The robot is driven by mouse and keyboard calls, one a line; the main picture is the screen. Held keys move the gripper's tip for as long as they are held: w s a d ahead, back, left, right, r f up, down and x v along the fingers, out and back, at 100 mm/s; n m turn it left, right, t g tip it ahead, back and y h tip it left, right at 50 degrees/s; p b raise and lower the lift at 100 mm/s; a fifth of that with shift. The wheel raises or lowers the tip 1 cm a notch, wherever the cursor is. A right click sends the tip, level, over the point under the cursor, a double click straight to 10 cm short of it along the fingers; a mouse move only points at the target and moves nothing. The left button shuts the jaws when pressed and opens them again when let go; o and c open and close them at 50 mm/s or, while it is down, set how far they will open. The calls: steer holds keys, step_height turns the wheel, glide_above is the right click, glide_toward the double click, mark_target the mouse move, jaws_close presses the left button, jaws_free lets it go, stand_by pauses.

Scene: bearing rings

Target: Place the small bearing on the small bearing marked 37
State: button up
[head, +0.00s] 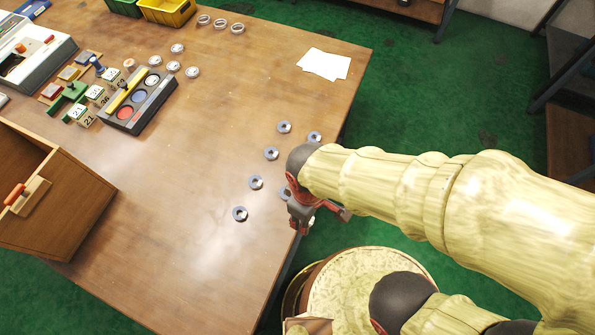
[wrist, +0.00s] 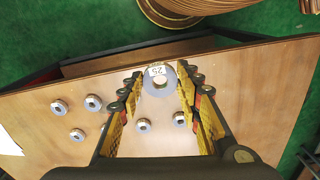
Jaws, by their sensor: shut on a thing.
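My gripper (head: 303,213) is over the table's right front edge in the head view. In the wrist view my gripper (wrist: 161,80) is shut on a grey bearing ring (wrist: 161,89) with a white number tag that looks like 25. The ring looks larger than those below it, so it is held above the table. Several small bearings lie flat on the table, among them one (head: 240,214) at left, one (head: 256,182) and one (head: 284,193) partly behind my gripper. The wrist view shows two small bearings (wrist: 143,125) below the held ring. I cannot read which one is marked 37.
The wooden table (head: 185,120) is clear in its middle. A wooden box (head: 60,190) stands at left. A dark tray with coloured discs (head: 138,100), numbered blocks (head: 88,118) and more rings (head: 192,72) lie farther back. White paper (head: 324,64) lies at the far right.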

steer(key=w+a+f+b, duration=0.1)
steer(key=w+f, duration=0.2)
steer(key=w, duration=0.1)
steer(key=w+a+f+b, duration=0.2)
steer(key=w+f, duration=0.1)
steer(key=w, duration=0.1)
steer(key=w+a+f+b, duration=0.1)
steer(key=w+a+f, duration=0.1)
steer(key=w+f, duration=0.1)
steer(key=shift+w+a, duration=0.1)
steer(key=shift+w, duration=0.45)
steer(key=shift+w+a+f, duration=0.1)
steer(key=shift+w+f, duration=0.05)
steer(key=shift+f, duration=0.1)
steer(key=shift+w+a+f+b, duration=0.15)
steer(key=shift+f+b, duration=0.25)
steer(key=shift+f, duration=0.5)
steer(key=shift+w+d+f+b, duration=0.1)
steer(key=shift+f+b, duration=0.25)
steer(key=shift+f, duration=0.5)
steer(key=shift+f, duration=0.15)
steer(key=o, duration=1.2)
steer(key=shift+o, duration=0.2)
